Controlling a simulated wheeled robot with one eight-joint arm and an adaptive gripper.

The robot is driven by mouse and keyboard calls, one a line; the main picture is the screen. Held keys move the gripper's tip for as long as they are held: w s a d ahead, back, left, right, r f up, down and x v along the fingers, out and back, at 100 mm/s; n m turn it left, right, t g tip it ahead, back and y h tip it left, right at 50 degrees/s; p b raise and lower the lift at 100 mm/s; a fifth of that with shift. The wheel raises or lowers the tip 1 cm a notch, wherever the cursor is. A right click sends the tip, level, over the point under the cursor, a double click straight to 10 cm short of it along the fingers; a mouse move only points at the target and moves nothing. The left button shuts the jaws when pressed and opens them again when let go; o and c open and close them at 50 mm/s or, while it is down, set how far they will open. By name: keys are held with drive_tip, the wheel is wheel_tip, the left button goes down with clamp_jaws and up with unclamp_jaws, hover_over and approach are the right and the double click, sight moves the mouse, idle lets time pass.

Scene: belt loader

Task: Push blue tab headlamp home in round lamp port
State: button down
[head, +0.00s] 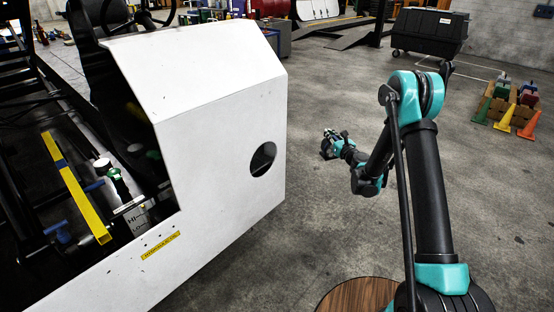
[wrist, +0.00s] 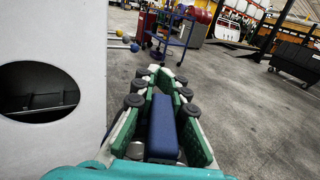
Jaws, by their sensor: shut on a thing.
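The round lamp port (head: 263,159) is a dark, empty hole in the white front panel (head: 215,170) of the loader. It also shows large at the left of the wrist view (wrist: 38,90). My gripper (head: 331,143) is in the air to the right of the panel, apart from it. In the wrist view my gripper (wrist: 164,78) is shut on the headlamp's blue tab (wrist: 162,128), a blue block between its green finger pads. The rest of the headlamp is hidden or too small to tell. The held headlamp is outside the port, to its right.
A black wheeled bin (head: 430,32) stands at the back right. Colored cones (head: 503,118) and wooden chocks or crates are at the right. A blue cart (wrist: 172,38) stands beyond the gripper. The concrete floor between is clear.

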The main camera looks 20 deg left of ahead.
drive_tip(key=s+a+f+n+g+y, duration=0.2)
drive_tip(key=s+a+f, duration=0.1)
drive_tip(key=a, duration=0.4)
drive_tip(key=s+a+f+n+g+y, duration=0.1)
drive_tip(key=s+a+f+n+g, duration=0.1)
drive_tip(key=a, duration=0.5)
drive_tip(key=s+a+f+n+g+y, duration=0.2)
drive_tip(key=s+a+f+g, duration=0.1)
drive_tip(key=s+a+f, duration=0.2)
drive_tip(key=a+f, duration=0.1)
drive_tip(key=a, duration=0.1)
drive_tip(key=shift+s+a+f+y, duration=0.2)
drive_tip(key=shift+a+f+y, duration=0.1)
drive_tip(key=shift+a+f, duration=0.05)
drive_tip(key=shift+x, duration=2.8)
drive_tip(key=x, duration=1)
idle(1.8)
